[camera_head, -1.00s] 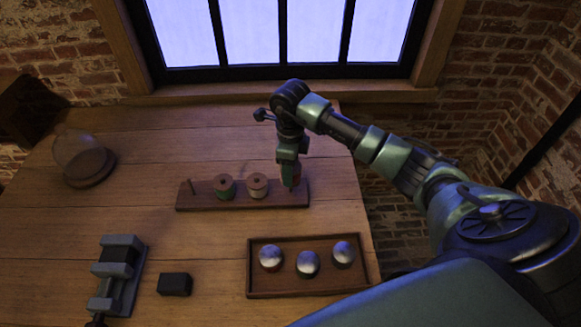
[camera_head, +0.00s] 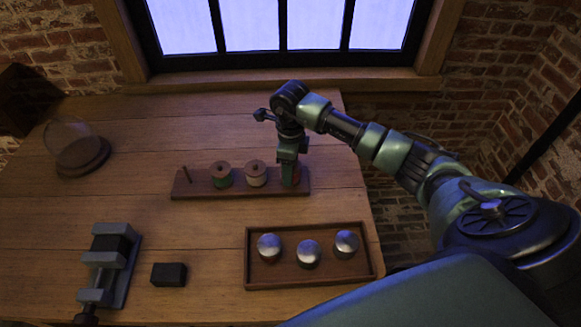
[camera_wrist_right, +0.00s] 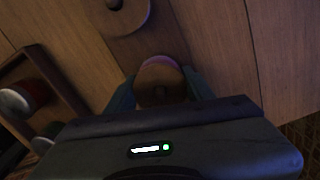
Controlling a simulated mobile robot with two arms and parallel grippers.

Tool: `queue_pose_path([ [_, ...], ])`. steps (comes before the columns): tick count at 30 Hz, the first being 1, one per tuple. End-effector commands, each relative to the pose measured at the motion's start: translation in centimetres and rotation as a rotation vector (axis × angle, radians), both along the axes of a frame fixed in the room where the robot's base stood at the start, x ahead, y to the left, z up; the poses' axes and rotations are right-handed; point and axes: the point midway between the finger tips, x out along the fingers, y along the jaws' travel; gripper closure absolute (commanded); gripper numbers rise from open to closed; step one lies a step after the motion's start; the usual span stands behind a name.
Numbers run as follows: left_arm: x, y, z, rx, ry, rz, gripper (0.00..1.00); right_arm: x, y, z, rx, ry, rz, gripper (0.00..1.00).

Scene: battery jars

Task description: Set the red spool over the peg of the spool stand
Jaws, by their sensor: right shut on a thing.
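The spool stand (camera_head: 235,193) is a long wooden bar on the table. A bare peg (camera_head: 187,175) rises at its left end, with a green spool (camera_head: 221,177) and a pale spool (camera_head: 256,175) to its right. My right gripper (camera_head: 290,181) is low over the stand's right end, shut on the red spool (camera_head: 297,175), mostly hidden by the fingers. In the right wrist view the spool's round wooden top (camera_wrist_right: 160,78) sits between the fingers. I cannot tell whether it is around a peg or rests on the stand. My left gripper is out of view.
A wooden tray (camera_head: 310,282) with three metal-lidded jars lies in front of the stand. A vise (camera_head: 110,262) and a small black block (camera_head: 169,274) are at front left. A glass dome (camera_head: 75,145) stands at back left. The table's right edge is close to the tray.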

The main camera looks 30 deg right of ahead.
Motion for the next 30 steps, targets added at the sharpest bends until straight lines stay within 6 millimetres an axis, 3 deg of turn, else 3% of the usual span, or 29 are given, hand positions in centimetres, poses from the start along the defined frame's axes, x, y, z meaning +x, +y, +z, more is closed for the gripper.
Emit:
queue_pose_path([
  [9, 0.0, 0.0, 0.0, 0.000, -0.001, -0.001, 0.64, 0.0, 0.0, 0.1, 0.001, -0.001, 0.000, 0.94],
  [10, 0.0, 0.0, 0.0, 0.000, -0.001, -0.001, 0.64, 0.0, 0.0, 0.1, 0.001, -0.001, 0.000, 0.45],
  [12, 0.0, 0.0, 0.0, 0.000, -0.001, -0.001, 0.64, 0.0, 0.0, 0.1, 0.001, -0.001, 0.000, 0.25],
  [13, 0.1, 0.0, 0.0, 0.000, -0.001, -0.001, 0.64, 0.0, 0.0, 0.1, 0.001, -0.001, 0.000, 0.22],
  [23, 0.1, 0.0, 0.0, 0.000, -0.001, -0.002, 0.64, 0.0, 0.0, 0.2, 0.000, 0.000, 0.001, 0.22],
  [30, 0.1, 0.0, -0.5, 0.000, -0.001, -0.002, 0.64, 0.1, 0.0, 3.4, -0.001, -0.005, 0.001, 0.22],
])
